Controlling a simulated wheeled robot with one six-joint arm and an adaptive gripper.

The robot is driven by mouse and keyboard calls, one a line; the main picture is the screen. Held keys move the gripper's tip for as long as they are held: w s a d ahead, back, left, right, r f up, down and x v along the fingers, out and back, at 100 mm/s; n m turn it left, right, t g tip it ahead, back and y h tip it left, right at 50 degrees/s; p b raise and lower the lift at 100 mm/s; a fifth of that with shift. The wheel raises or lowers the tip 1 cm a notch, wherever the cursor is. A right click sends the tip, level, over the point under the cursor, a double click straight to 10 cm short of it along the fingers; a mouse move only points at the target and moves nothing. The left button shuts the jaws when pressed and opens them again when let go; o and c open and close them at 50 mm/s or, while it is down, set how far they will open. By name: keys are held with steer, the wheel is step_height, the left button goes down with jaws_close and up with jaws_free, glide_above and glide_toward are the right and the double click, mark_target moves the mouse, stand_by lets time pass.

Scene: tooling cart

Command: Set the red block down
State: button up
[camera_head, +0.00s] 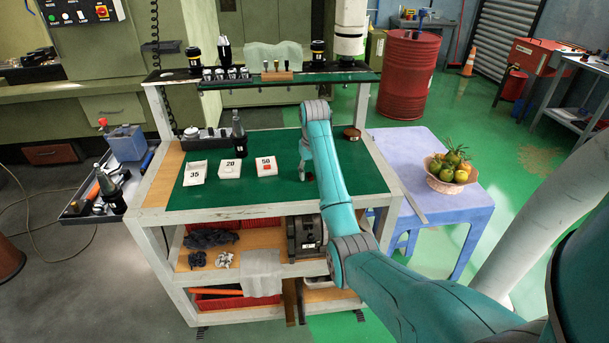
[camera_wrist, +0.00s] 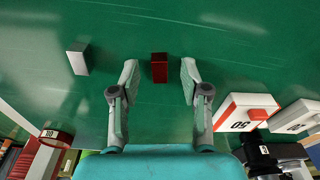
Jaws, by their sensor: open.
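The red block (camera_wrist: 159,68) sits between the two fingers of my gripper (camera_wrist: 160,78) in the wrist view, over the green mat (camera_wrist: 235,55). Green gaps show on both sides of the block, so the fingers are open and apart from it. The block appears to rest on the mat, though its underside is hidden. In the head view my gripper (camera_head: 303,172) is low over the right part of the green cart top, and my arm hides the block.
A grey block (camera_wrist: 77,58) stands left of the fingers in the wrist view. A white tray marked 50 (camera_head: 267,173) holds a red piece; trays marked 20 (camera_head: 230,172) and 35 (camera_head: 195,179) stand left of it. A brown round dish (camera_head: 352,134) is at the back right.

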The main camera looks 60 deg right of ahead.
jaws_close()
steer(key=shift+r, duration=0.1)
stand_by(0.3)
